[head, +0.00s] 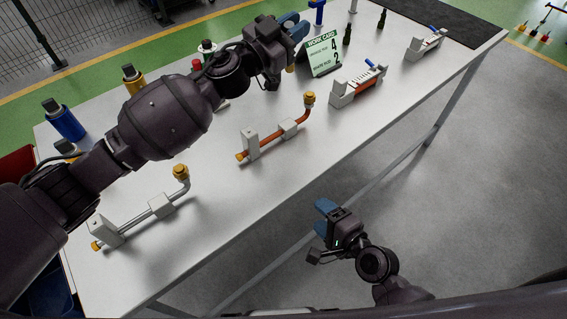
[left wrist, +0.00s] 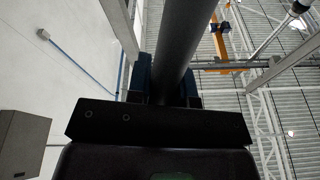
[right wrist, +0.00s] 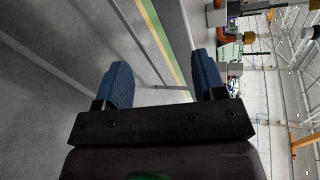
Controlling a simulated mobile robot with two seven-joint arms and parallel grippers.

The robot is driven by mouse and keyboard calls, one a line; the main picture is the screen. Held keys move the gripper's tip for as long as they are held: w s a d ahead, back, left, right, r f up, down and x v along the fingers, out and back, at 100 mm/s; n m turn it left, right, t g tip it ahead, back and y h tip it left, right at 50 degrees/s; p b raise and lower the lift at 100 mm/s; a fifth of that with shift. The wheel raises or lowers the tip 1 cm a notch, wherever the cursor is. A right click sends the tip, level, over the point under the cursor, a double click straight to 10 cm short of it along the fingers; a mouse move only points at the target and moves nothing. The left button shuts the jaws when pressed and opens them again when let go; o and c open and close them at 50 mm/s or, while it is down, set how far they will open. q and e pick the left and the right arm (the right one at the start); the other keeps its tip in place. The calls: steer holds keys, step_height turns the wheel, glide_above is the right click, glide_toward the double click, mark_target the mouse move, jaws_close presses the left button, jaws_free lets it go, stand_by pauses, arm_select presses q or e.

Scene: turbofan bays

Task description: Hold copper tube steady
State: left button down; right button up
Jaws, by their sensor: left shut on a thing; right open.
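The copper tube (head: 270,140) lies in a light grey fixture on the white table, with a brass fitting at each end and one end bent upward. My left gripper (head: 297,29) is beyond the tube, near the green work card. It is shut on a dark cylinder (left wrist: 180,45), which stretches away between its blue fingers in the left wrist view. In the head view the cylinder is hard to make out. My right gripper (head: 322,218) is open and empty beside the table's near edge, over the floor. Its spread blue fingers show in the right wrist view (right wrist: 163,82). Neither gripper touches the copper tube.
A silver tube (head: 140,220) sits in a similar fixture at the near left. Two other fixtures (head: 357,87) (head: 425,44) stand to the right. The work card (head: 323,56) stands behind. Blue (head: 65,121) and yellow (head: 134,79) cylinders stand at the far left.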

steer(key=w+a+r+m+y, duration=0.2)
steer(key=a+r+m+y, duration=0.3)
steer(key=a+m, duration=0.35)
steer(key=m+t+h, duration=0.2)
steer(key=m+t, duration=0.1)
steer(key=m, duration=0.4)
glide_toward(254, 143)
steer(key=x, duration=1)
steer(key=shift+w+a, duration=0.2)
steer(key=shift+w, duration=0.15)
jaws_close()
